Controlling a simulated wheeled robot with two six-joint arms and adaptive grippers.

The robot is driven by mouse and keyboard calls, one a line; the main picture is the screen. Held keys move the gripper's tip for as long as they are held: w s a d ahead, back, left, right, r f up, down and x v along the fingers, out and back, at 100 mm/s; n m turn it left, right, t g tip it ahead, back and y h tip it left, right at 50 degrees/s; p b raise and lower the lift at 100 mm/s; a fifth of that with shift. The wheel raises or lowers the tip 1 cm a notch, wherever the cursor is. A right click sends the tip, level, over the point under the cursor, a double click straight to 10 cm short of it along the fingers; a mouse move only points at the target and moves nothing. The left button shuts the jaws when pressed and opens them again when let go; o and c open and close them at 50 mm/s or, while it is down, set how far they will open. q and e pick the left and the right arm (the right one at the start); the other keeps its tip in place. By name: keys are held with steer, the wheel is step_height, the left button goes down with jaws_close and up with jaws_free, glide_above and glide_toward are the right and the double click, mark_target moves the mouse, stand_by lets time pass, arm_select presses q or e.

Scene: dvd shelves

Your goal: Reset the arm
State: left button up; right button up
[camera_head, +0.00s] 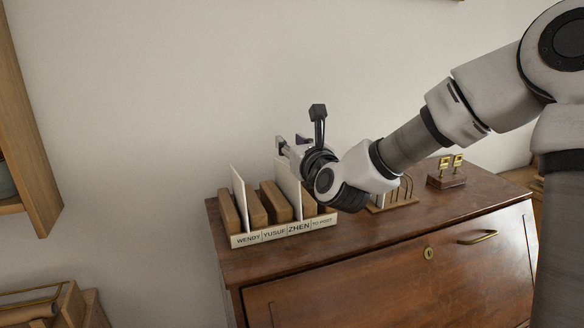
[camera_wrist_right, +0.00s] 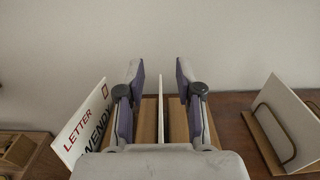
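My right arm comes in from the right in the head view. Its right gripper (camera_head: 292,145) is over the wooden letter sorter (camera_head: 285,231). In the right wrist view the right gripper (camera_wrist_right: 158,72) is open, its two fingers apart. The thin edge of a white letter (camera_wrist_right: 160,108) shows in the gap, touching neither finger; this upright letter also shows in the head view (camera_head: 287,188). Another white letter (camera_wrist_right: 84,128), marked "LETTER WENDY", stands to the left in the sorter. My left gripper is not in view.
The sorter stands on a brown wooden cabinet (camera_head: 380,285), its front strip reading WENDY, YUSUF, ZHEN, TO POST. A wire rack (camera_head: 398,196) and a small stand with brass pieces (camera_head: 447,174) are to its right. A wooden shelf (camera_head: 30,130) is at far left. Space above is clear.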

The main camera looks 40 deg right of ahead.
steer(key=shift+r, duration=0.45)
steer(key=shift+w, duration=0.1)
